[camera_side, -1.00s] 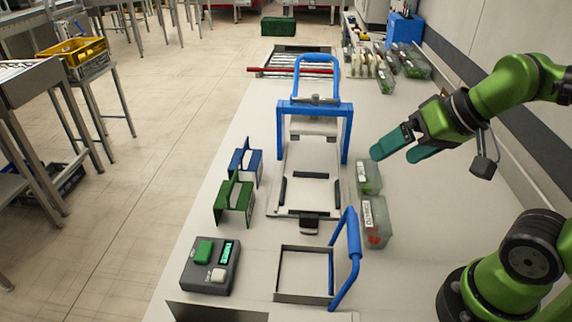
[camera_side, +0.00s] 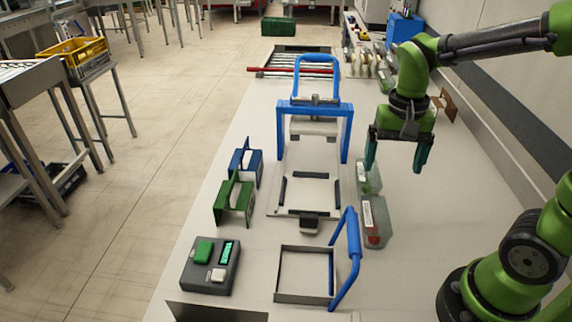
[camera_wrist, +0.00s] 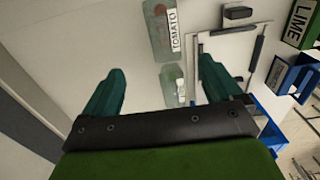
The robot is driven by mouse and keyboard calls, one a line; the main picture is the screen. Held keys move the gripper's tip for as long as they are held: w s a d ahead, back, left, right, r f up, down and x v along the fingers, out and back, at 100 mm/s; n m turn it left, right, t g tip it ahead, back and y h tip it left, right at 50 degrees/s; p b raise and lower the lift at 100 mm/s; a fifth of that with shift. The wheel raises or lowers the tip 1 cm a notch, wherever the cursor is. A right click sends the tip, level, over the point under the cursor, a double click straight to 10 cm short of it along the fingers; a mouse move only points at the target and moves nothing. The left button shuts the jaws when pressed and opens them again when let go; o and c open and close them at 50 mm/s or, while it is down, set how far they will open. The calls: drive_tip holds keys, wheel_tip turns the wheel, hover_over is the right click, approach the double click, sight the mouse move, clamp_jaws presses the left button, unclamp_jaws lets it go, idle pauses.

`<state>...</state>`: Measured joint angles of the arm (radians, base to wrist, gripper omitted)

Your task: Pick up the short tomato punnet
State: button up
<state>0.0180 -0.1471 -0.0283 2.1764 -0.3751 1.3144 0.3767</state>
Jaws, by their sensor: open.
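Two clear green punnets stand in line on the table, right of the metal fixture. The nearer, longer one (camera_side: 376,224) has a label reading TOMATO; it also shows in the wrist view (camera_wrist: 157,30), with red inside. The shorter one (camera_side: 373,186) is just behind it, and in the wrist view (camera_wrist: 171,84) its white label is too small to read. My gripper (camera_side: 396,168) points down with its green fingers spread and empty. In the wrist view (camera_wrist: 160,76) the short punnet appears between the fingers, nearer the right one. It looks apart from both.
A blue-handled press frame (camera_side: 346,135) stands left of the punnets. A square frame with a blue handle (camera_side: 355,232) is in front. Green (camera_side: 234,198) and blue (camera_side: 246,165) holders stand farther left. The table right of the punnets is clear.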

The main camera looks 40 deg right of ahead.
sight(378, 208)
wheel_tip(378, 208, down, 9)
drive_tip(key=shift+f, duration=0.1)
drive_tip(key=shift+w+a+f, duration=0.15)
drive_tip(key=shift+a+f, duration=0.05)
drive_tip(key=shift+f, duration=1.15)
drive_tip(key=shift+w+a+f, duration=0.1)
drive_tip(key=shift+a+f, duration=0.05)
drive_tip(key=shift+f, duration=1.2)
